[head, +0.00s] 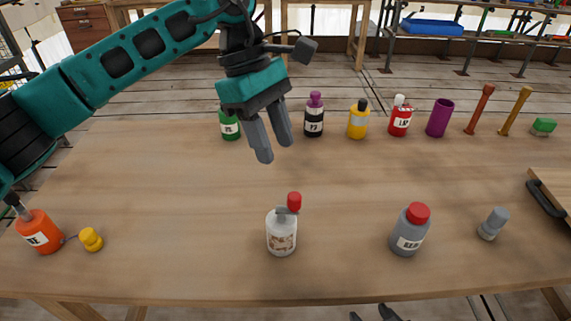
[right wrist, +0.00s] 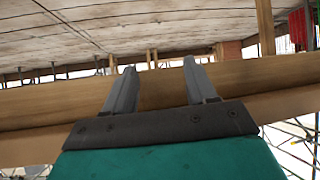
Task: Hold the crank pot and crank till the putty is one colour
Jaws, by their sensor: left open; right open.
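A white pot with a printed label (head: 281,234) stands upright at the front middle of the table, with a grey crank arm and a red knob (head: 294,201) on top; it looks like the crank pot. The putty inside is not visible. My left gripper (head: 275,150) is open and empty, pointing down above the table, behind and above the pot and apart from it. My right gripper (head: 370,314) shows only its tips at the bottom edge, below the table front. In the right wrist view it (right wrist: 160,68) is open and empty, facing a wooden beam (right wrist: 165,90).
A grey bottle with a red cap (head: 409,232) and a small grey piece (head: 492,224) stand right of the pot. An orange bottle (head: 40,232) and a yellow piece (head: 91,239) are at left. Several bottles, a purple cup (head: 439,118) and posts line the back. Table around the pot is clear.

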